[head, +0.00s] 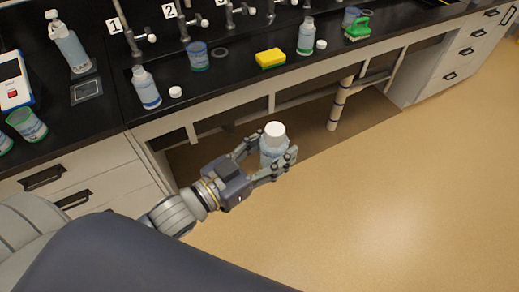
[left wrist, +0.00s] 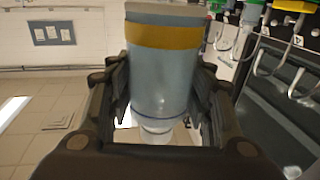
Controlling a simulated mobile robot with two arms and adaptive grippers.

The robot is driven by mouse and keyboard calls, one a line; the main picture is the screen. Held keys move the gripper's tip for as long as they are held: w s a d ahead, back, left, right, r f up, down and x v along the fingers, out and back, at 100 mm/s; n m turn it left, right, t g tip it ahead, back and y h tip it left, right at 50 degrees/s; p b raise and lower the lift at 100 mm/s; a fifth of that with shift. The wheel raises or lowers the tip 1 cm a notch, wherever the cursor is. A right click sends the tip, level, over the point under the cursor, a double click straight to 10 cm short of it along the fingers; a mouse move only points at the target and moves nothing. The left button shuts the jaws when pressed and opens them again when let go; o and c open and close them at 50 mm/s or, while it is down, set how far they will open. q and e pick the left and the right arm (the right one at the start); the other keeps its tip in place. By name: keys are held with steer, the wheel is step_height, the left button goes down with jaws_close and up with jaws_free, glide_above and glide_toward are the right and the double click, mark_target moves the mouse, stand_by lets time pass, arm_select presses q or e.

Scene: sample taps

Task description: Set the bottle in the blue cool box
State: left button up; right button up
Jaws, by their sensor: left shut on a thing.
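My left gripper (head: 264,162) is shut on a bottle with a white cap (head: 274,130). It holds the bottle in the air over the floor, in front of the lab bench, with the cap up. In the left wrist view the bottle (left wrist: 162,80) stands between the two fingers (left wrist: 160,115) and shows a pale blue body with a yellow band. The fingers hide part of its sides. The blue cool box is in neither view. My right gripper is not in view.
The tan floor (head: 400,200) at right is clear.

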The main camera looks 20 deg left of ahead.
arm_select(q)
steer(key=w+d+r+m+g+h, duration=0.2)
steer(key=w+d+m+g+h, duration=0.2)
steer(key=d, duration=0.5)
steer(key=shift+w+r+m+g+h, duration=0.15)
steer(key=shift+r+m+g+h, duration=0.2)
steer(key=shift+m+g+h, duration=1.25)
